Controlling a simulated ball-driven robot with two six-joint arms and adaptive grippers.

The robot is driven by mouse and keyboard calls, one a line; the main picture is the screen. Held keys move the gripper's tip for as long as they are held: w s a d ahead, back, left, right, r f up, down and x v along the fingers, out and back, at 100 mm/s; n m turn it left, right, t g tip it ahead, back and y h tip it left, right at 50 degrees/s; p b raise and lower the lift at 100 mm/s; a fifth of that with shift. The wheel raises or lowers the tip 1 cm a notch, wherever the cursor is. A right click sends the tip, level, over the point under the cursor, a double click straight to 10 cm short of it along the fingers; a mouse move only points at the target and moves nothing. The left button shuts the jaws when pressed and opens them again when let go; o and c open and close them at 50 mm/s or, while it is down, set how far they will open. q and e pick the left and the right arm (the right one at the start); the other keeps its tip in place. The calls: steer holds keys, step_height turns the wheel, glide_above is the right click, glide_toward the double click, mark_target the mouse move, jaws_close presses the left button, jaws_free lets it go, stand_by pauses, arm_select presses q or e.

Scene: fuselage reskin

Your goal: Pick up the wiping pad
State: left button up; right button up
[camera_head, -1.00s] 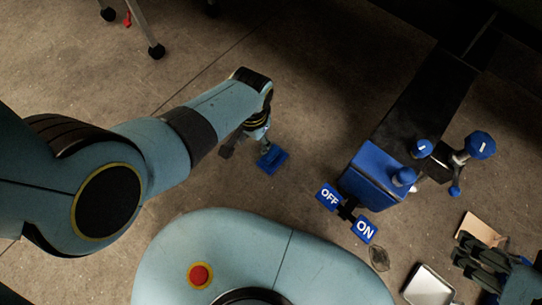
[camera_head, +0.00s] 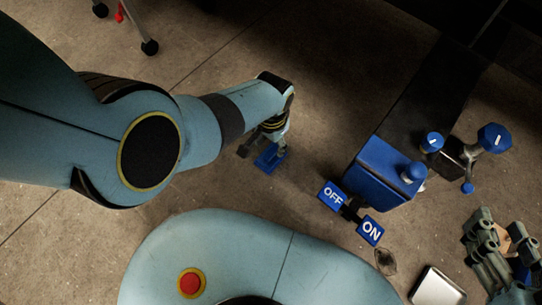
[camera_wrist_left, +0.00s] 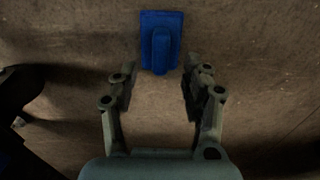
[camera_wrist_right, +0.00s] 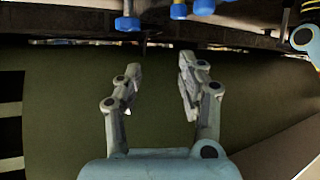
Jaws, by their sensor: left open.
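The wiping pad appears to be a blue rectangular block with a raised handle, lying on the brown floor-like surface; it shows in the head view (camera_head: 270,160) and at the top of the left wrist view (camera_wrist_left: 161,30). My left gripper (camera_head: 262,143) is above and beside it. In the left wrist view its open fingers (camera_wrist_left: 157,80) are empty, and the pad's near end lies just beyond the fingertips. My right gripper (camera_head: 503,238) is at the far right of the head view. Its fingers (camera_wrist_right: 158,75) are apart with nothing between them, over a dark green surface.
A blue fixture (camera_head: 383,172) with OFF and ON plates (camera_head: 369,231) stands right of the pad. A pale tray (camera_head: 437,288) lies at lower right. Wheeled legs (camera_head: 149,47) stand at upper left. Floor around the pad is clear.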

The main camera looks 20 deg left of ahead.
mark_target(271, 151)
arm_select(q)
steer(key=shift+f, duration=0.25)
steer(key=shift+f+b, duration=0.65)
steer(key=shift+b, duration=0.05)
steer(key=shift+f+b, duration=0.6)
steer(key=shift+f, duration=0.05)
arm_select(e)
steer(key=w+a+r+n+t+y, duration=0.1)
steer(key=w+r+t, duration=0.3)
steer(key=r, duration=0.3)
steer(key=w+a+r+t+y, duration=0.1)
steer(key=w+r+t, duration=0.25)
steer(key=r, duration=0.35)
arm_select(q)
steer(key=shift+s+f+b, duration=0.1)
steer(key=shift+f+b, duration=0.55)
steer(key=shift+f, duration=0.1)
steer(key=shift+f+b, duration=0.5)
arm_select(e)
step_height(271, 151, up, 14)
steer(key=s+a+n+t+y, duration=0.1)
steer(key=n+t+y, duration=0.3)
steer(key=t+y, duration=0.2)
steer(key=shift+a+r+n, duration=0.2)
steer(key=shift+n, duration=0.1)
steer(key=shift+s, duration=0.1)
arm_select(q)
jaws_close()
